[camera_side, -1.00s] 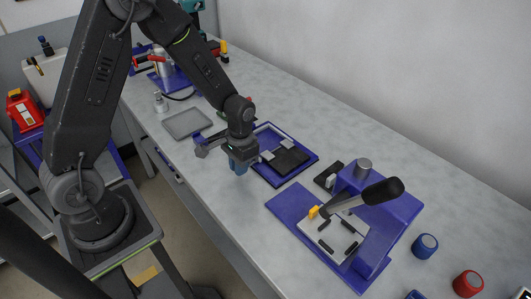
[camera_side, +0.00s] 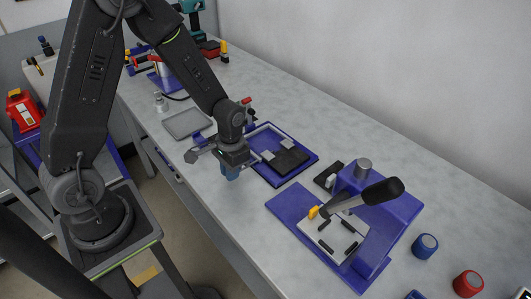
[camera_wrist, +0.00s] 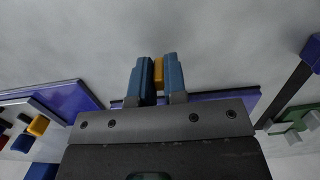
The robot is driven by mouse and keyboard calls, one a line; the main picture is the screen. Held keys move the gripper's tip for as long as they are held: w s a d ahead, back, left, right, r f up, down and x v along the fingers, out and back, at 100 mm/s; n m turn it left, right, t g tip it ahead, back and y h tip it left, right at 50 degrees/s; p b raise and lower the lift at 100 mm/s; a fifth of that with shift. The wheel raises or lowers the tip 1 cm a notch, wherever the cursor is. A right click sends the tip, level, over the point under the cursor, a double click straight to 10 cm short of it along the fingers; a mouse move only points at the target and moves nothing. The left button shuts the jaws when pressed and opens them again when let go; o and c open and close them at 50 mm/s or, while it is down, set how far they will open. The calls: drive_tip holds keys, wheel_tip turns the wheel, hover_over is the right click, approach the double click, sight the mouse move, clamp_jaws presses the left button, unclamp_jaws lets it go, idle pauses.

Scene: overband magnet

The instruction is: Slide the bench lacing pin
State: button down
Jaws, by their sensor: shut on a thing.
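My gripper (camera_side: 232,174) hangs over the bench, left of a blue-rimmed tray (camera_side: 312,165) in the side view. In the wrist view its two blue fingers (camera_wrist: 156,78) are shut on a small yellow piece (camera_wrist: 158,72), which shows between them. The rest of that piece is hidden by the fingers, and I cannot tell whether it is the lacing pin. In the side view the fingers hide the held piece. The tray holds a dark pad (camera_side: 290,160) and light strips; a lacing pin is not clearly distinguishable there.
A blue press fixture (camera_side: 390,212) with a black-handled lever (camera_side: 382,192) and a yellow tab (camera_side: 314,212) stands right of the tray. A grey tray (camera_side: 187,123) lies behind-left of my gripper. Blue and red round knobs (camera_side: 467,284) sit at lower right.

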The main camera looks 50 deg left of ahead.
drive_tip(key=shift+s, duration=1.1)
drive_tip(key=c, duration=1.1)
unclamp_jaws()
drive_tip(key=shift+r, duration=0.1)
wheel_tip(320, 180, up, 13)
drive_tip(key=w, duration=0.1)
drive_tip(key=s+d+r+t, duration=0.4)
drive_tip(key=s+r+t, duration=0.2)
drive_tip(key=s+r, duration=0.4)
wheel_tip(320, 180, up, 2)
drive_tip(key=shift+r+t, duration=0.25)
drive_tip(key=shift+t, duration=0.15)
